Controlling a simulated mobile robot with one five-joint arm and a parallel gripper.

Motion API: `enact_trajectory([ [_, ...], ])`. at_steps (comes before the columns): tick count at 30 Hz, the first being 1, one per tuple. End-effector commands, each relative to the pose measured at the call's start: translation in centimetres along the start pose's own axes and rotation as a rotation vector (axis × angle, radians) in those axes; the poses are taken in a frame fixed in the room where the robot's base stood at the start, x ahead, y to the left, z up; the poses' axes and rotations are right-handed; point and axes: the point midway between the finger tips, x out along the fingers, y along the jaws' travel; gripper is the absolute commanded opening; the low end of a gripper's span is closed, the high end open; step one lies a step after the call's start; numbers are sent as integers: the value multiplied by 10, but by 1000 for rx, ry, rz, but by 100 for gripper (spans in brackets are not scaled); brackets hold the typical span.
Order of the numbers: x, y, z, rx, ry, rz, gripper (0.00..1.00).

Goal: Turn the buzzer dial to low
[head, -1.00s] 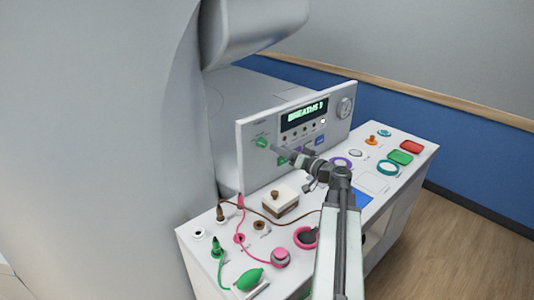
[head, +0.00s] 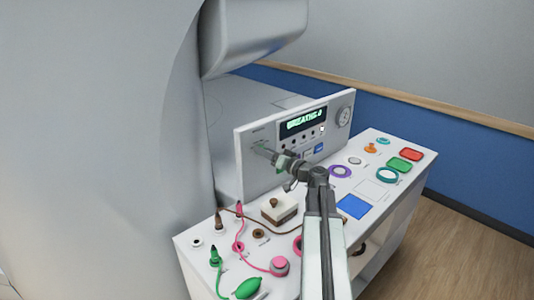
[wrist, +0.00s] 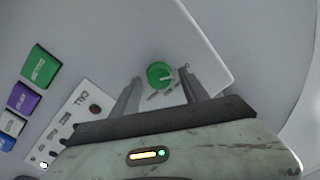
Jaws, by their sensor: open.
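The green dial (wrist: 160,75) is on the upright panel (head: 245,175), near its left end in the head view. In the wrist view it lies between my two fingers, with a light mark on its face pointing right. Small labels beside it are too blurred to read. My gripper (wrist: 160,79) is open, its fingers on either side of the dial; contact with it cannot be told. In the head view my gripper (head: 266,151) is in front of the panel and hides the dial.
A lit display (head: 303,119) and a round gauge (head: 344,116) are on the panel. Green (wrist: 39,67) and purple (wrist: 23,99) buttons are left in the wrist view.

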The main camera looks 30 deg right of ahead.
Motion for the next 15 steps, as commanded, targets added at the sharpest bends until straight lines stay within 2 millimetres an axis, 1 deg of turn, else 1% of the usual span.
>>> enact_trajectory([
  [1,0,0,0,0,0,0,52],
  [2,0,0,0,0,0,0,47],
  [3,0,0,0,0,0,0,36],
  [5,0,0,0,0,0,0,19],
  [6,0,0,0,0,0,0,8],
  [7,0,0,0,0,0,0,0],
  [15,-1,1,0,21,1,0,0],
])
